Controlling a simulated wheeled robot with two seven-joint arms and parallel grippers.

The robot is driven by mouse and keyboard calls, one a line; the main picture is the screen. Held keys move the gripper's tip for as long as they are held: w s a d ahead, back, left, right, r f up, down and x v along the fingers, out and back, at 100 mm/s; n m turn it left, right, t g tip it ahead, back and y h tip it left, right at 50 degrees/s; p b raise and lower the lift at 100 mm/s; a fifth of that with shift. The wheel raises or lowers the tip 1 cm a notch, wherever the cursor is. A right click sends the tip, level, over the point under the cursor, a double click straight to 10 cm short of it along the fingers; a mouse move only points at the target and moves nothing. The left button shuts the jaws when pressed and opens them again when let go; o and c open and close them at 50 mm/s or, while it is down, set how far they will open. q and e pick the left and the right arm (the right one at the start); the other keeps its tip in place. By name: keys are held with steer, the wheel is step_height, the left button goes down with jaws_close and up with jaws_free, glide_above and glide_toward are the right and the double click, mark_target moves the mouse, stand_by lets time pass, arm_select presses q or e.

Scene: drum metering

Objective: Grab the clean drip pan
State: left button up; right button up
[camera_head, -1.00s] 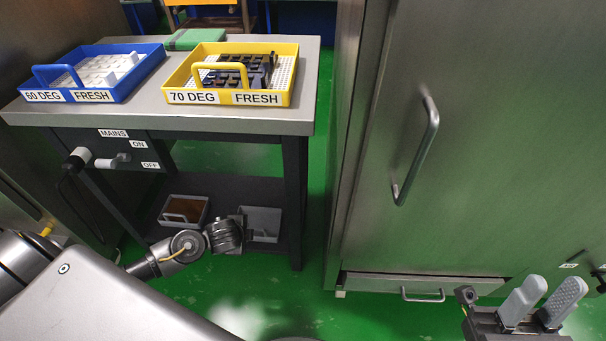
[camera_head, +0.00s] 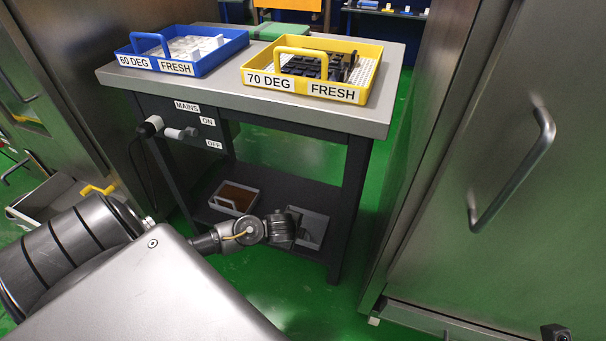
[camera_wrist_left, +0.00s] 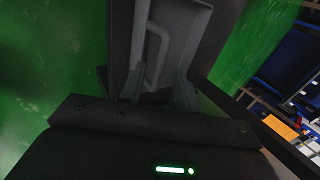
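The clean drip pan (camera_head: 315,230) is an empty grey tray on the lower shelf of the cart. It has a bar handle, seen in the left wrist view on the pan (camera_wrist_left: 178,38). My left gripper (camera_head: 290,232) is at the pan's left side in the head view, partly hiding it. In the left wrist view my left gripper (camera_wrist_left: 159,88) is open, its fingers apart, with the handle ahead between them; I cannot tell whether they touch it. A second drip pan (camera_head: 222,207) with brown contents sits to the left. My right gripper's fingers are out of view.
The cart's top (camera_head: 225,94) holds a blue tray (camera_head: 205,66) and a yellow tray (camera_head: 350,92) above the shelf (camera_head: 262,190). A cart leg (camera_head: 350,205) stands right of the pan. A steel cabinet (camera_head: 500,260) is at the right. Green floor lies between.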

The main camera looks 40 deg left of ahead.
arm_select(q)
steer(key=b+x, duration=0.1)
steer(key=x, duration=0.2)
steer(key=shift+w+f, duration=0.15)
steer(key=shift+f, duration=0.2)
jaws_close()
steer(key=shift+r, duration=0.1)
stand_by(1.0)
